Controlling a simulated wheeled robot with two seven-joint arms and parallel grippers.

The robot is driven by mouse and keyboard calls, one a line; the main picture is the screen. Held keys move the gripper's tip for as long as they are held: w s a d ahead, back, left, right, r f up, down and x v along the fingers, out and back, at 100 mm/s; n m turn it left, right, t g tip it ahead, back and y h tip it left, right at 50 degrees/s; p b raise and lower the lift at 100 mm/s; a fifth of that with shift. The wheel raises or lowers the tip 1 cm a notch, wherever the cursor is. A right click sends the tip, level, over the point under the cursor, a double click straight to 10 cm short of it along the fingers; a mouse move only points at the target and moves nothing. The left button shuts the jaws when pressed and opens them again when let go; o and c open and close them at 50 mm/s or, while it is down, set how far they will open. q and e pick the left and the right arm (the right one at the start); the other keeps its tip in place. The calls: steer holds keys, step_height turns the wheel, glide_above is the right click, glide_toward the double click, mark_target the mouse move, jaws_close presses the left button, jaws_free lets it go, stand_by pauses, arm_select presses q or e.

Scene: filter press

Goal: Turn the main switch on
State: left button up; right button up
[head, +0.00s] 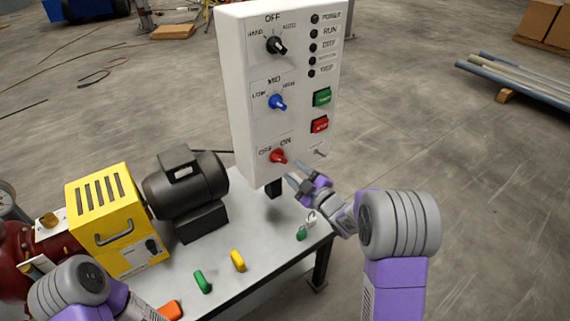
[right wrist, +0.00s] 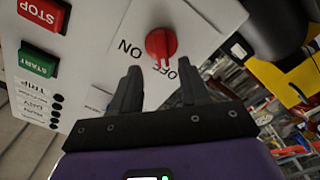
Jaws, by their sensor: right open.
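The main switch (head: 279,157) is a red rotary knob low on the white control panel (head: 240,130), with OFF at its left and ON at its upper right. In the right wrist view the red knob (right wrist: 161,43) shows close up, its narrow end lying beside the OFF lettering. My right gripper (head: 297,175) is open and empty, just below and right of the knob. In the right wrist view its two fingertips (right wrist: 158,82) are spread either side of the knob's line, apart from it. My left arm shows at the lower left; its gripper is out of view.
Above the knob are a blue selector (head: 277,102), a black selector (head: 276,45), a green start button (head: 322,97) and a red stop button (head: 320,125). The bench (head: 262,233) below holds a black motor (head: 185,180), a yellow guard (head: 105,215) and several coloured handles.

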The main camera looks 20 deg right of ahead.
mark_target(282, 161)
steer(key=x, duration=0.5)
steer(key=shift+w+a+f, duration=0.1)
steer(key=shift+w+a, duration=0.1)
steer(key=shift+w, duration=0.15)
jaws_close()
